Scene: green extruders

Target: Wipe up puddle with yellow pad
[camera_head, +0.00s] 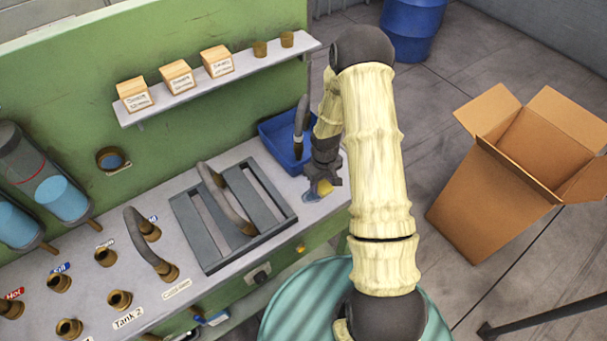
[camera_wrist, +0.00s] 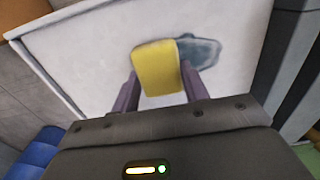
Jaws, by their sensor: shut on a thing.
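My gripper (camera_head: 324,175) is shut on the yellow pad (camera_head: 325,187) at the right end of the grey counter. In the wrist view, the yellow pad (camera_wrist: 157,68) sits between the two fingers of my gripper (camera_wrist: 160,92). The puddle (camera_wrist: 200,52) is a blue-grey wet patch on the pale counter top, just beyond and to the right of the pad. The pad covers part of it. A bit of the puddle (camera_head: 311,197) also shows beside the pad in the head view. I cannot tell whether the pad touches the counter.
A blue bin (camera_head: 279,140) stands on the counter behind my gripper, with a hose end in it. A grey slatted frame (camera_head: 185,215) with a hose lies to the left. A shelf (camera_head: 305,43) holds small boxes above. A cardboard box (camera_head: 475,200) stands on the floor at right.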

